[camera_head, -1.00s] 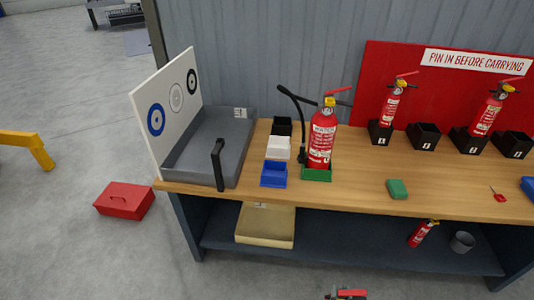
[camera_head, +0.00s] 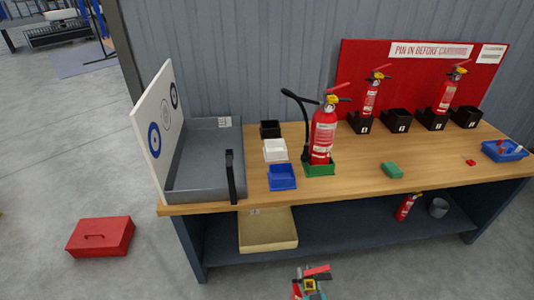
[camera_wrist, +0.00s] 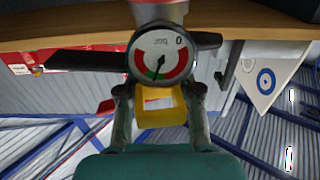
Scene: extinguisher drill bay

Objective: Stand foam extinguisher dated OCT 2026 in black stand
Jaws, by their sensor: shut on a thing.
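My gripper (camera_wrist: 160,105) is shut around the neck of an extinguisher, by its yellow collar (camera_wrist: 160,106) and round pressure gauge (camera_wrist: 161,54). The held extinguisher's red handle (camera_head: 316,272) shows at the bottom edge of the head view, in front of the bench; its body is out of that view. Its label and date are not readable. The small black stand (camera_head: 270,130) is on the bench, behind the white stand (camera_head: 275,150) and blue stand (camera_head: 282,177), and looks empty. A large red extinguisher (camera_head: 323,135) with a black hose stands in the green stand (camera_head: 320,169).
A grey tray (camera_head: 205,165) with a target board (camera_head: 157,124) is left of the stands. Numbered black boxes (camera_head: 397,121), two holding small extinguishers, line the back right. A green block (camera_head: 392,171) and blue tray (camera_head: 505,151) lie rightward. A red toolbox (camera_head: 100,236) is on the floor.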

